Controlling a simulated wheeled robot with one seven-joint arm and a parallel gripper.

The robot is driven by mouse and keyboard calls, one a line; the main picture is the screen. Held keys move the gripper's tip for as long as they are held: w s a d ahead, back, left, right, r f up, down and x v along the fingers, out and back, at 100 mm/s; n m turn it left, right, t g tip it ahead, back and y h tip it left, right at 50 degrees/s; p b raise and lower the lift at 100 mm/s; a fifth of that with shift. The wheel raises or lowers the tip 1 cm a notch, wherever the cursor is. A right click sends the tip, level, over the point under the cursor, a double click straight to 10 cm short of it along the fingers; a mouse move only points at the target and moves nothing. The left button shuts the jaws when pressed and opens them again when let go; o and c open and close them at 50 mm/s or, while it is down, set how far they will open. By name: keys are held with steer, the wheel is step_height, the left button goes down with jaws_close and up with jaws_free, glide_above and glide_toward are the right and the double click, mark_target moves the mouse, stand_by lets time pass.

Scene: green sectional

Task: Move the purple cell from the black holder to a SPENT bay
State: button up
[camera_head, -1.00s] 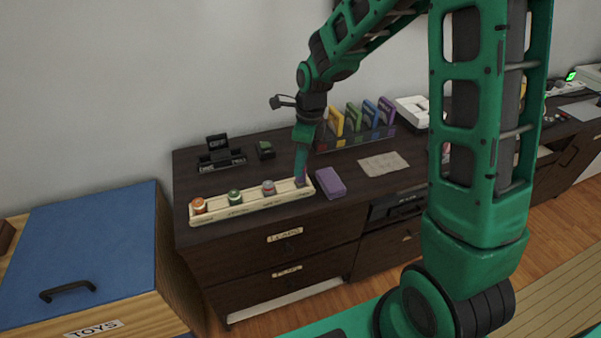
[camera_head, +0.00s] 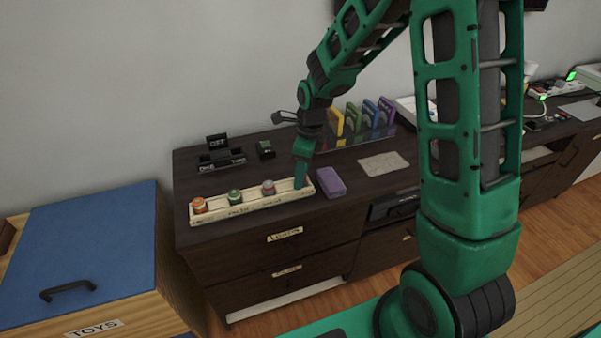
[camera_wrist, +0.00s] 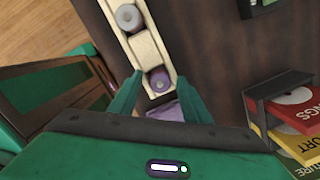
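The purple cell (camera_wrist: 160,80) stands in the end bay of the cream tray (camera_head: 282,199), seen from above in the wrist view. My gripper (camera_wrist: 159,92) is over that end of the tray with its fingers apart, one to each side of the cell, with gaps showing. In the head view, my gripper (camera_head: 301,181) reaches down into the tray's right end and hides the cell. The black holder (camera_head: 221,160), with white lettering and an upright sign behind, stands at the back left of the dresser; no purple cell shows in it.
Orange (camera_head: 198,205), green (camera_head: 235,197) and red-grey (camera_head: 268,188) cells stand in the tray's other bays. A purple box (camera_head: 330,182) lies close to the tray's right end. A rack of coloured cases (camera_head: 352,132) stands behind right. A small dark device (camera_head: 265,149) sits near the back.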

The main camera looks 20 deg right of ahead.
step_height(320, 180, up, 12)
steer(key=d, duration=0.1)
steer(key=shift+s, duration=0.4)
steer(key=shift+d+r, duration=0.1)
steer(key=shift+d, duration=0.05)
steer(key=s+d+r+n, duration=0.1)
steer(key=s+d+n, duration=0.4)
steer(key=s, duration=0.5)
steer(key=s+d+r+n, duration=0.1)
steer(key=s+d+n, duration=0.4)
steer(key=s, duration=0.5)
steer(key=s+d+r+n+h, duration=0.1)
steer(key=s+d+n, duration=0.5)
steer(key=s+n, duration=0.2)
steer(key=s, duration=0.2)
steer(key=shift+s+r+g, duration=0.25)
steer(key=shift+s+g, duration=0.05)
steer(key=shift+g, duration=0.1)
steer(key=shift+w+f, duration=0.25)
steer(key=shift+w, duration=0.4)
